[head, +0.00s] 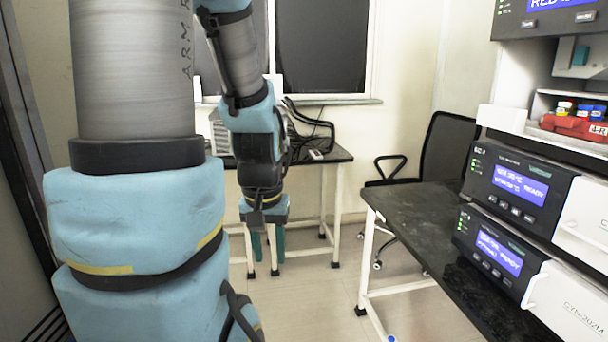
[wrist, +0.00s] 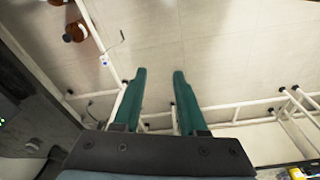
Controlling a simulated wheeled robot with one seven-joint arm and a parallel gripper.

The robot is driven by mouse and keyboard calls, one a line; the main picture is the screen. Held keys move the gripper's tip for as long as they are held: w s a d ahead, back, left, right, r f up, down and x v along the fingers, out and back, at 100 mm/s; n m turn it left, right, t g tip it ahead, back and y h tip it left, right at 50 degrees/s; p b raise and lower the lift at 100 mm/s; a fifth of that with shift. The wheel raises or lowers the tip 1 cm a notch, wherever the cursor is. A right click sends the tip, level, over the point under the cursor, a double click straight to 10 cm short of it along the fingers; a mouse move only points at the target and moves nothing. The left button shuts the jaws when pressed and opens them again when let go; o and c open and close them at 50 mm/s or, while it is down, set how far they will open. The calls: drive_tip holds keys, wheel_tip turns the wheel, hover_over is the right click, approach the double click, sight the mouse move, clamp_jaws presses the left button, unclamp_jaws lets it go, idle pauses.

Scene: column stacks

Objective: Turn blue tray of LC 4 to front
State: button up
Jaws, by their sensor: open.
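I cannot make out a blue tray in either view. The column stack of instruments (head: 515,190) stands at the right of the head view, cut off by the picture edge. Its unit labels are too small to read surely, so I cannot tell which is LC 4. My gripper (head: 267,252) hangs pointing down in mid-picture, well left of the stack.
A red tray (head: 572,126) with small vials sits on a ledge in the stack. A black-topped bench (head: 415,225) carries the instruments. A black chair (head: 445,147) and another table (head: 335,153) stand behind. Floor (head: 310,285) is clear between the bench and my arm.

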clamp_jaws()
idle(1.0)
